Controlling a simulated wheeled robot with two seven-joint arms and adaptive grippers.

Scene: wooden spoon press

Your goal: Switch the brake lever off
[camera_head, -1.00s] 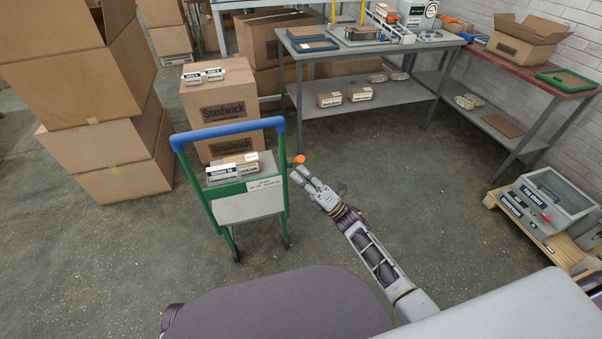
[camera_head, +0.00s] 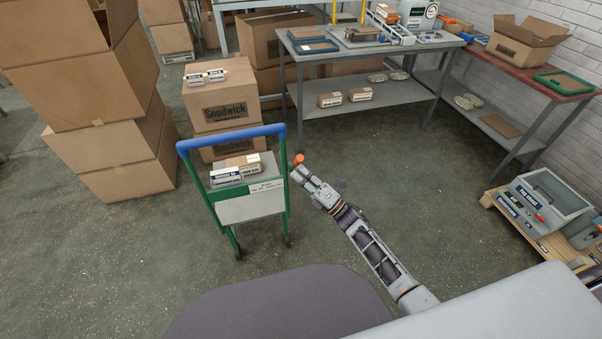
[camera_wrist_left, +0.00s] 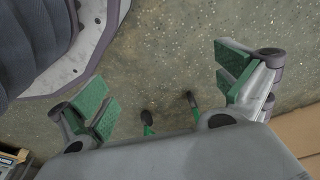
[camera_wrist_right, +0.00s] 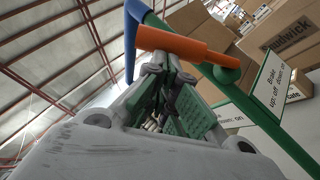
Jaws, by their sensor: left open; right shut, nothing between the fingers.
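The brake lever has an orange grip (camera_head: 298,159) at the right side of a green cart frame (camera_head: 212,214) with a blue handle. A label (camera_wrist_right: 275,80) on the cart reads "Brake up: off" and "down: on". My left gripper (camera_wrist_left: 165,90) is open and empty above the floor.
Labelled boxes (camera_head: 227,177) sit on the cart. Stacked cartons (camera_head: 120,150) stand to the left and behind it. A grey workbench (camera_head: 370,50) is at the back, and a pallet with a grey machine (camera_head: 545,205) at the right.

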